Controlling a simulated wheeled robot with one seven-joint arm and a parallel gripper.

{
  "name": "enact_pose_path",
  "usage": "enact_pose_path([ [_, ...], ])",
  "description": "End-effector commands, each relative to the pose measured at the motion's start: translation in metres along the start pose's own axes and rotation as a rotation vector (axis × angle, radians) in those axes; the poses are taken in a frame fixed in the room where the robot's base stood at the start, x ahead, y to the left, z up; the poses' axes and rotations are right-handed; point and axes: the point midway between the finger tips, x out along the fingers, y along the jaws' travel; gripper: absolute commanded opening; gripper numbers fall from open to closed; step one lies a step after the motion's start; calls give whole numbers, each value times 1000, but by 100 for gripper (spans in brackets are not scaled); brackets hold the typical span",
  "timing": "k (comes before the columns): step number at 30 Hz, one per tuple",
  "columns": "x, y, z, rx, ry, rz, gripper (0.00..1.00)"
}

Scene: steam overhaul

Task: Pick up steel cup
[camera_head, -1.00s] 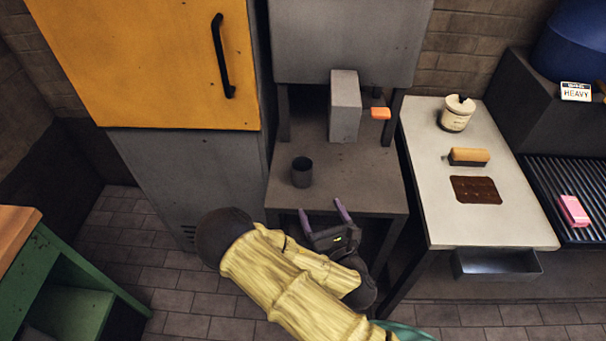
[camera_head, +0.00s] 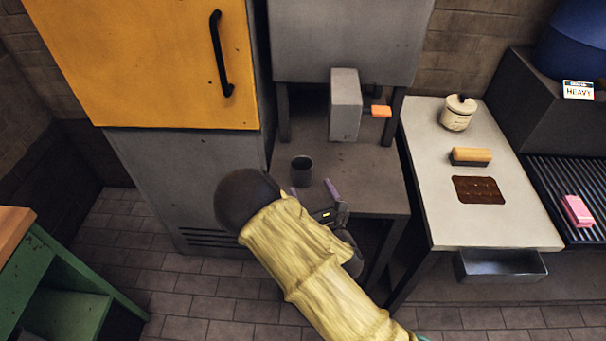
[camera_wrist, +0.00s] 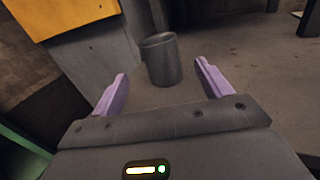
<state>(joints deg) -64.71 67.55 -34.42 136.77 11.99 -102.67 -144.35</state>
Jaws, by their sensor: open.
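The steel cup (camera_head: 301,170) is a dark grey cylinder standing upright on the grey stand (camera_head: 345,185) below the wall machine. In the wrist view the cup (camera_wrist: 161,60) stands ahead of my gripper, between the lines of the two fingers and slightly beyond their tips. My gripper (camera_head: 314,190) is open, with purple fingers pointing at the cup; it also shows in the wrist view (camera_wrist: 162,80). Nothing is between the fingers. In the head view my arm hides part of the stand's front edge.
A grey block with an orange handle (camera_head: 379,111) stands behind the cup, to the right. A yellow-doored cabinet (camera_head: 165,65) is close on the left. A pale side table (camera_head: 430,190) holds a jar (camera_head: 457,115) and a brush (camera_head: 470,156). The stand's right side is clear.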

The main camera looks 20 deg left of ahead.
Motion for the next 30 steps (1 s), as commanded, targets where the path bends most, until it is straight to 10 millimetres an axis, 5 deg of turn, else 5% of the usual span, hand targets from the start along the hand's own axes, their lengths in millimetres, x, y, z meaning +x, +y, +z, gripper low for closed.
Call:
enact_pose_path([
  [7,39,-3,1,0,-1,-5,77],
  [22,51,-4,0,0,-1,-6,77],
  [30,88,-3,0,2,-2,-4,77],
])
